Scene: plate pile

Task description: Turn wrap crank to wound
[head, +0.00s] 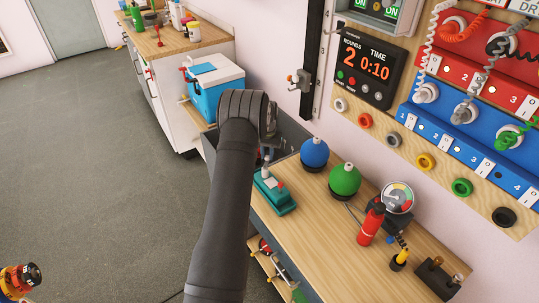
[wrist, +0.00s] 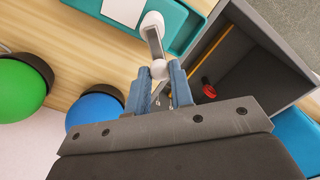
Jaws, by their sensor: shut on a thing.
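The teal wrap machine (head: 276,196) stands on the wooden bench top, left of the blue dome; its teal body (wrist: 186,30) also shows in the wrist view with a white panel on top. Its crank has a white hub (wrist: 152,20), a short metal arm (wrist: 155,43) and a white round knob (wrist: 160,70). My gripper (wrist: 168,82) is shut on the knob, with one blue-grey finger on each side. In the head view my arm hides most of the gripper and the crank.
A blue dome (head: 314,153) and a green dome (head: 344,180) stand right of the machine. An open dark drawer or bin (wrist: 245,60) lies beside the gripper, with a small red thing (wrist: 209,91) inside. A gauge (head: 397,197) and red cylinder (head: 371,224) stand farther right.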

